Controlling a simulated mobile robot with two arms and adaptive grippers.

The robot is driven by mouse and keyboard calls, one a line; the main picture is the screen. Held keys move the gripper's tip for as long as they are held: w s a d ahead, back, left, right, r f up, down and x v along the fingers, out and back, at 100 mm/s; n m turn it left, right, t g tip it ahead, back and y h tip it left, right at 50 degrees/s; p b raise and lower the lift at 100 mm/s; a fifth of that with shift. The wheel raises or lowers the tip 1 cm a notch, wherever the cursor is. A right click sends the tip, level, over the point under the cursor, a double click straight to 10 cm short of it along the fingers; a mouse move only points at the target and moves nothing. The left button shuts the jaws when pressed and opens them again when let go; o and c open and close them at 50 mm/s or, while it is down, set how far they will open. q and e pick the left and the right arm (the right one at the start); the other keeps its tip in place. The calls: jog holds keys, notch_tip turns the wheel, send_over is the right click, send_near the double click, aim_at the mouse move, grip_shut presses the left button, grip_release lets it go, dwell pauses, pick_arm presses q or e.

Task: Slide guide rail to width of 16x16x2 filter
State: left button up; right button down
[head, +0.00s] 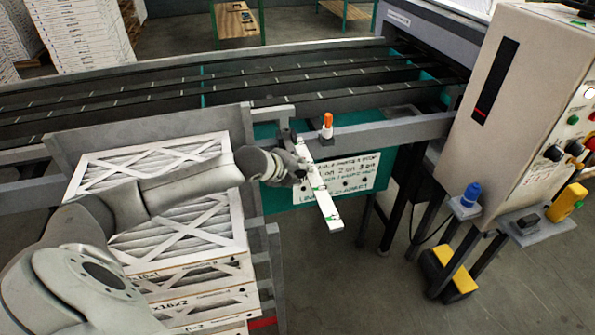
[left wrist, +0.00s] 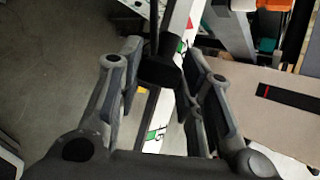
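The guide rail is the long grey bar (head: 385,130) along the near side of the conveyor. A white scale strip (head: 324,203) with green marks sticks out from it toward me, with an orange-topped knob (head: 327,124) at its upper end. My left gripper (head: 298,167) is at the strip's upper left side. In the left wrist view its fingers (left wrist: 162,88) stand apart. A dark block (left wrist: 160,70) and the strip (left wrist: 161,118) show between them. Whether the fingers touch the block is unclear. A marking near "15" or "16" is partly hidden. My right gripper is not seen.
Boxed filters (head: 180,215) are stacked in a grey holder at left, under my left arm. A control cabinet (head: 520,110) with buttons stands at right. Black conveyor belts (head: 250,80) run behind the rail.

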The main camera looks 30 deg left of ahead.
pick_arm(q)
grip_shut()
jog(key=s+d+p, duration=0.3)
jog(key=s+d, duration=0.2)
jog(key=d, duration=0.1)
jog(key=shift+s+d+p, duration=0.2)
jog(key=shift+s+p, duration=0.05)
jog(key=shift+p, duration=0.15)
jog(key=o, duration=0.5)
grip_release()
jog(key=shift+o, duration=0.5)
jog(key=shift+a, duration=0.1)
